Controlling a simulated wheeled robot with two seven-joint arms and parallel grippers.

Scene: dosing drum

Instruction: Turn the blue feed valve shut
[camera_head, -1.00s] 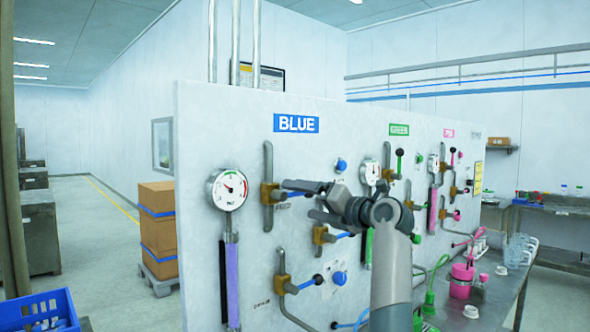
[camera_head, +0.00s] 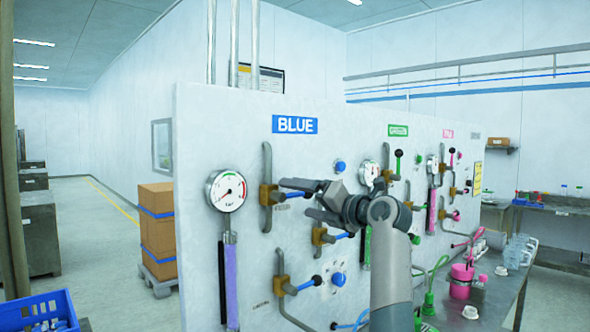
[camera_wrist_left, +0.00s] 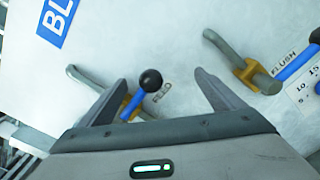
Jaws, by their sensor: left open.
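The blue feed valve has a brass body (camera_head: 268,194) on a grey vertical pipe, below the BLUE sign on the white panel. Its blue lever ends in a black ball knob (camera_wrist_left: 150,80), beside the FEED label in the left wrist view. My left gripper (camera_head: 297,198) is open in front of this valve and hides most of the lever in the head view. In the left wrist view the knob and lever show between the spread fingers (camera_wrist_left: 158,84), with no clear contact. My right gripper is not in view.
The FLUSH valve (camera_wrist_left: 245,72) sits close to the right finger in the wrist view. A further blue-lever valve (camera_head: 283,287) is lower on the panel. A round gauge (camera_head: 227,191) is left of the feed valve. A bench (camera_head: 500,305) runs along the panel at right.

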